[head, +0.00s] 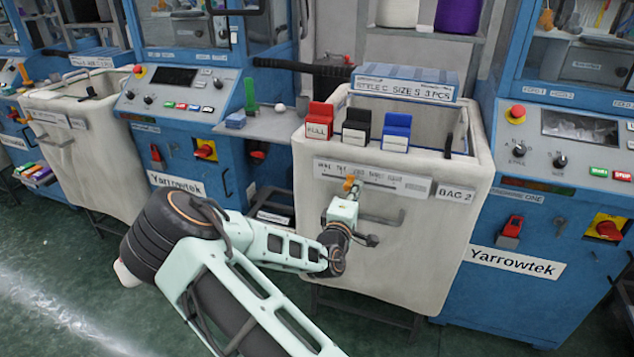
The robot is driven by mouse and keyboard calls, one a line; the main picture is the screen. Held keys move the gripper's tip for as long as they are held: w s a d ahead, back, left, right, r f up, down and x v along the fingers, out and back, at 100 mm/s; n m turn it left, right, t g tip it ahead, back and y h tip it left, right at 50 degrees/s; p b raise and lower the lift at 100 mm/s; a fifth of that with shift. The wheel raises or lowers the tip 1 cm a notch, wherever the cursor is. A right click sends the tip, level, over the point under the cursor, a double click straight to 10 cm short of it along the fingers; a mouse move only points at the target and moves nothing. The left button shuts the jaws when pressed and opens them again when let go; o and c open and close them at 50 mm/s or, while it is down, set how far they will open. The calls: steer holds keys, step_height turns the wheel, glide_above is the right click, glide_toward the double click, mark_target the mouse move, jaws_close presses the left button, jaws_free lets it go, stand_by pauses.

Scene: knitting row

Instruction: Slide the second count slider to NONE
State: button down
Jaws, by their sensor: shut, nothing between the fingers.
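The count slider plate (408,183) is a pale strip with small black lettering and a slot, on the front of the off-white bag marked BAG 2 (455,194). Its lettering is too small to read surely. My gripper (350,184) is shut and empty at the left-middle part of this plate, seen from behind. A small orange-brown piece shows at its tips; I cannot tell whether it is the slider's knob or part of the fingers. I cannot tell whether the fingers touch the plate. The gripper hides part of the slot.
A grey handle (385,217) juts out just below the plate. Red (319,122), black (356,127) and blue (396,130) clips sit on the bag's front rim. Another bag (88,150) stands at left. Blue machines (549,250) flank BAG 2. Green floor (60,270) is open at lower left.

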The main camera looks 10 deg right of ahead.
mark_target(339, 177)
steer(key=shift+w+a+b, duration=0.2)
steer(key=shift+w+a, duration=0.5)
steer(key=shift+a, duration=0.35)
steer(key=shift+w+a+b, duration=0.2)
steer(key=shift+w+a, duration=0.5)
steer(key=shift+a, duration=0.3)
steer(key=shift+w+a+b, duration=0.2)
steer(key=shift+w+a, duration=0.5)
steer(key=shift+a, duration=0.35)
steer(key=shift+s+d, duration=0.35)
steer(key=shift+d, duration=0.25)
steer(key=p+v, duration=0.1)
steer(key=v, duration=0.7)
steer(key=shift+a, duration=0.1)
